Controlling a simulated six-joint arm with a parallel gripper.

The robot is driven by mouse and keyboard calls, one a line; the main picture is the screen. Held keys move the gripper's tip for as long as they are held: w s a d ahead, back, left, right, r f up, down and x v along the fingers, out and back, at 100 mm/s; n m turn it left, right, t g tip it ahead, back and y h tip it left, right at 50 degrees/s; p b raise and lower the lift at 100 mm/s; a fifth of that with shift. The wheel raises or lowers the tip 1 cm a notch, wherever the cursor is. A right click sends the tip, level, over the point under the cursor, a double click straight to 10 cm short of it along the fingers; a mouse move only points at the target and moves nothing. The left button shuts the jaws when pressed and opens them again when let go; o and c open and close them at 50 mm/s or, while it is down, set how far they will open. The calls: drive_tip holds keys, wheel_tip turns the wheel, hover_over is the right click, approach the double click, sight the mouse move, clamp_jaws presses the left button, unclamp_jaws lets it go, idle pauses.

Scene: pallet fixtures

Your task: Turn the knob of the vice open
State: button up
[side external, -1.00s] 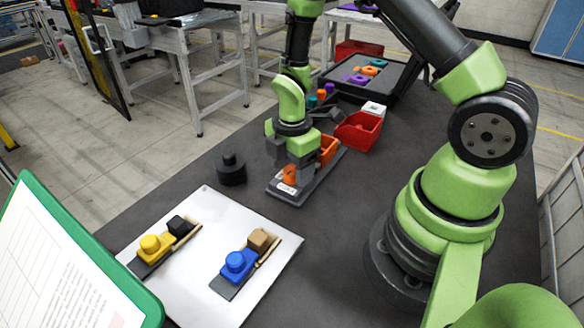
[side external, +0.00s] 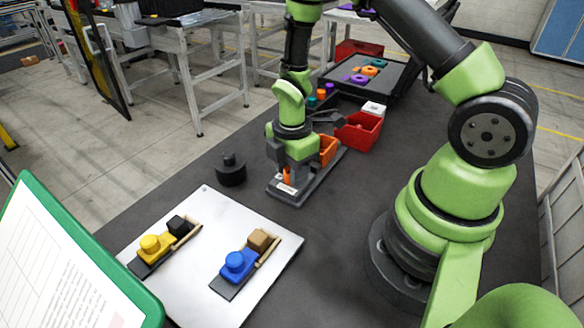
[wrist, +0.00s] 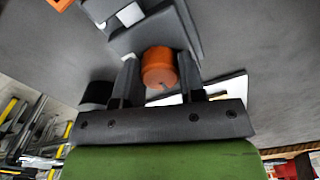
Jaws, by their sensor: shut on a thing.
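The vice (side external: 296,192) is a dark grey base with orange parts, in the middle of the table. Its orange knob (wrist: 159,67) shows in the wrist view between my two fingers. A sliver of the knob also shows in the side view (side external: 287,174), mostly hidden by my gripper. My gripper (wrist: 158,82) is over the front end of the vice, its fingers shut on the knob from both sides. An orange block (side external: 328,150) of the vice stands behind my gripper.
A white board (side external: 225,215) with a yellow and a blue fixture lies in front. A red bin (side external: 358,131) and a black tray (side external: 365,77) are behind. The table to the right is clear up to my base.

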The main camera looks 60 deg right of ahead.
drive_tip(key=m, duration=0.4)
drive_tip(key=shift+m, duration=0.4)
drive_tip(key=m, duration=0.9)
drive_tip(key=shift+m, duration=1.7)
drive_tip(key=o, duration=0.9)
drive_tip(key=shift+o, duration=0.2)
drive_tip(key=shift+r, duration=0.15)
wheel_tip(320, 180, up, 10)
drive_tip(key=shift+f, duration=0.15)
